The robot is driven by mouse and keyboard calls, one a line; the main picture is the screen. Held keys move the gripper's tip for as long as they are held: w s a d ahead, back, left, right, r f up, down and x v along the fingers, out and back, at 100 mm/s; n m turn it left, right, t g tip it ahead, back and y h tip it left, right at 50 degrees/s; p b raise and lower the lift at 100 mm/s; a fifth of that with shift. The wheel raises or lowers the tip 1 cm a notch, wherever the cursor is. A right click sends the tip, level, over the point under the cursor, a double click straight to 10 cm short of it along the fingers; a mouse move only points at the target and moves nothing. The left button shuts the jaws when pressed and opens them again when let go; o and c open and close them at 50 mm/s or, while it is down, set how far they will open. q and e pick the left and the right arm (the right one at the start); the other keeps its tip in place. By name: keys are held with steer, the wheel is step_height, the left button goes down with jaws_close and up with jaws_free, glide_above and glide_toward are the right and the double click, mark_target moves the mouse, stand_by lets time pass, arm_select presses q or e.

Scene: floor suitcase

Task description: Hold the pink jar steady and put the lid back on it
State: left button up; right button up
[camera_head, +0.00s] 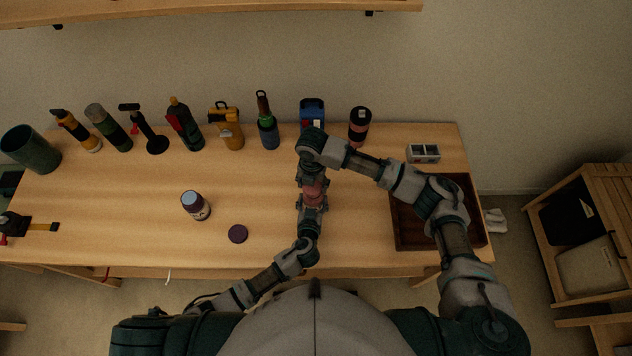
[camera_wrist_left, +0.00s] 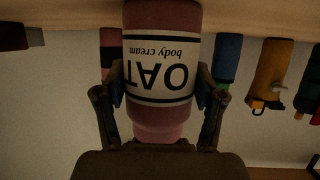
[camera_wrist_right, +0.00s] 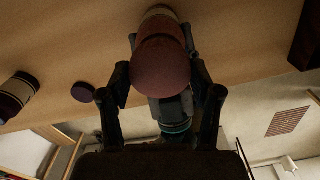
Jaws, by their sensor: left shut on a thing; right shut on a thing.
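The pink jar (camera_head: 314,193) is over the middle of the table between my two grippers. In the left wrist view its "OAT body cream" label (camera_wrist_left: 160,68) appears upside down, with a paler pink end below. My left gripper (camera_wrist_left: 158,95) is shut on the jar's body. My right gripper (camera_wrist_right: 162,78) is shut around a rounded dull-pink piece, seemingly the lid (camera_wrist_right: 160,70), in line with the jar. Whether the lid sits fully on the rim cannot be told. The left gripper (camera_head: 311,207) is nearer me in the head view, the right gripper (camera_head: 313,177) farther.
A purple jar (camera_head: 195,206) and a dark purple disc (camera_head: 238,233) stand left of the grippers. A brown tray (camera_head: 410,246) is at the right, under my right arm. Several bottles and tools line the table's back edge.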

mark_target(313, 199)
steer(key=shift+f, duration=0.15)
steer(key=shift+d+f, duration=0.1)
steer(key=shift+d, duration=0.9)
steer(key=shift+a+f, duration=0.8)
steer(key=shift+a, duration=0.05)
steer(key=shift+d, duration=0.55)
steer(key=shift+f, duration=0.15)
steer(key=shift+a+f, duration=0.25)
steer(key=shift+f, duration=0.15)
